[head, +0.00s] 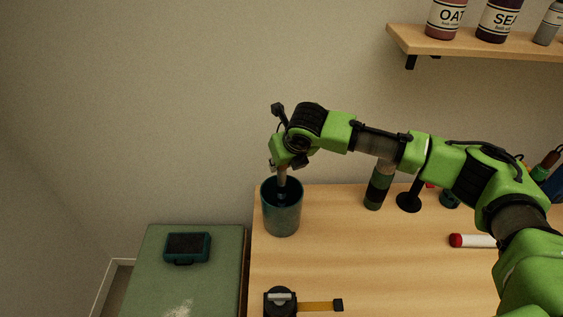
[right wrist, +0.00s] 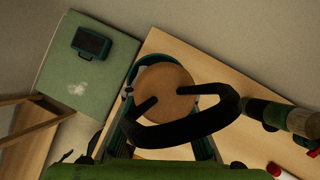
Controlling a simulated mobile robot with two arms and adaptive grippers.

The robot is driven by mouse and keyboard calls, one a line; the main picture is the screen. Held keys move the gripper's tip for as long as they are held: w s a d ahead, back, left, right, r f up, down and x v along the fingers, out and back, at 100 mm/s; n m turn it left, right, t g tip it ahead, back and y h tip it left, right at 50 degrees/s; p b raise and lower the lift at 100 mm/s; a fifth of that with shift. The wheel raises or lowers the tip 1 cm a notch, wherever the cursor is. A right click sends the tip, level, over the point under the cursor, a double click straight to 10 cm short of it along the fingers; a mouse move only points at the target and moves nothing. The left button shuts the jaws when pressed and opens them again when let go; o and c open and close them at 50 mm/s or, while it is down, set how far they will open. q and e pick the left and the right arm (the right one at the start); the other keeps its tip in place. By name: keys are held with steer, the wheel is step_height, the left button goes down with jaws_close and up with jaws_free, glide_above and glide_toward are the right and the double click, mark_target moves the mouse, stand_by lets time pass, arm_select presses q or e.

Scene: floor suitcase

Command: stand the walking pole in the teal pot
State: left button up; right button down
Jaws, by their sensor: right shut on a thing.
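The teal pot (head: 282,218) stands upright near the left edge of the wooden table. My right gripper (head: 281,166), in the head view, is directly above the pot and shut on the walking pole (head: 283,179). The pole is roughly upright, and its pale lower part runs down through the pot's mouth. Its lower end is hidden inside the pot, so I cannot tell whether it touches the bottom. In the right wrist view the pole's round brown top (right wrist: 168,88) and a black strap-like loop (right wrist: 190,128) show close up. My left gripper is not in view.
A tape measure (head: 280,302) lies in front of the pot. A green and brown cylinder (head: 378,190), a black stand (head: 409,202) and a red-capped white marker (head: 472,241) are to the right. A teal device (head: 187,247) lies on the lower green surface (head: 210,285) at left. A shelf (head: 470,43) hangs above.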

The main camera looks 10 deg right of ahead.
steer(key=c, duration=1.7)
jaws_free()
steer(key=v, duration=1.2)
steer(key=shift+s, duration=0.1)
